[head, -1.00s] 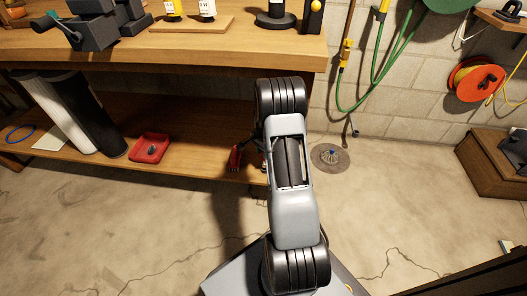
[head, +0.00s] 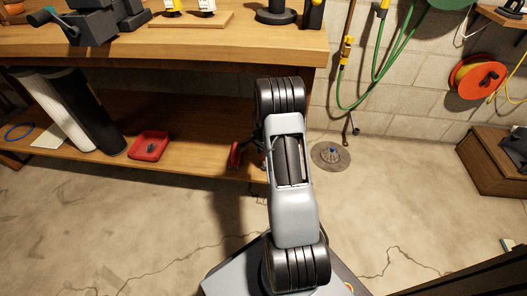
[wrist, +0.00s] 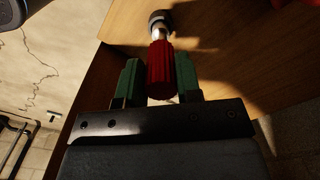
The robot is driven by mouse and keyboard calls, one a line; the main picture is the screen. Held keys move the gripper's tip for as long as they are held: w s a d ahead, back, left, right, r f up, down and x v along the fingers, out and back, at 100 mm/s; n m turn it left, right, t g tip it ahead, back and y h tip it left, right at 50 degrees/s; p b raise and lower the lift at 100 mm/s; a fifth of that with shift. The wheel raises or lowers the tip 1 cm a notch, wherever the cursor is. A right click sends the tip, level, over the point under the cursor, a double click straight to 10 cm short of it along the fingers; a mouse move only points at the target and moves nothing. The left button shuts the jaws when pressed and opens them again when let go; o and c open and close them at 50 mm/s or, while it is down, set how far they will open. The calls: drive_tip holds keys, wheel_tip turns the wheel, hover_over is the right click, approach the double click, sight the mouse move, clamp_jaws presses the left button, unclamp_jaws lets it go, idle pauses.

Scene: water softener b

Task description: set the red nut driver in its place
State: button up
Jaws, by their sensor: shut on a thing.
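The red nut driver (wrist: 160,68) is between the two green fingertips of my gripper (wrist: 160,80) in the wrist view. The fingers are shut on its ribbed red handle. Its metal shaft points away from my gripper toward a round metal end at the top of the picture, against a wooden surface. In the head view a red part (head: 235,154), likely the driver, shows left of my arm at the right end of the lower shelf (head: 205,152). My arm hides most of the gripper there. I cannot tell whether the driver touches the wood. Its place is not identifiable.
A red tray (head: 149,146) with a dark item sits on the lower shelf. Black and white cylinders (head: 90,120) lean to its left. The workbench top (head: 200,45) overhangs the shelf. A floor drain (head: 330,155) lies right of my arm, with open concrete floor around it.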

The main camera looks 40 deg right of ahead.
drive_tip(key=shift+f, duration=0.6)
drive_tip(key=o, duration=1)
drive_tip(key=shift+r+p, duration=1.4)
drive_tip(key=shift+r, duration=2.35)
